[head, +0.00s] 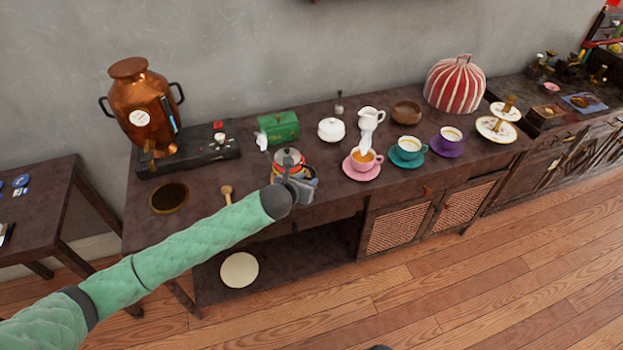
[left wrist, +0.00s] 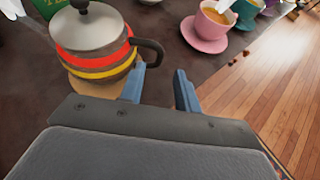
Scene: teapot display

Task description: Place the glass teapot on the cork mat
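The teapot (head: 288,160) stands upright near the table's front edge. In the left wrist view the teapot (left wrist: 92,45) has a grey lid, red and yellow bands and a dark handle on its right; I cannot tell whether it is glass. A tan round piece (left wrist: 97,87) shows under it. A dark round mat with a tan rim (head: 169,197) lies on the table to the left; I cannot tell which is cork. My left gripper (head: 303,183) is beside the teapot's handle, its blue fingers (left wrist: 160,75) apart with nothing visible between them. My right gripper is not visible.
A wooden spoon (head: 227,194) lies between the dark mat and the teapot. A green box (head: 279,127) and white sugar bowl (head: 331,129) stand behind. A pink cup (head: 363,160) is to the right. A copper urn (head: 142,105) stands back left. A pale disc (head: 239,270) lies on the lower shelf.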

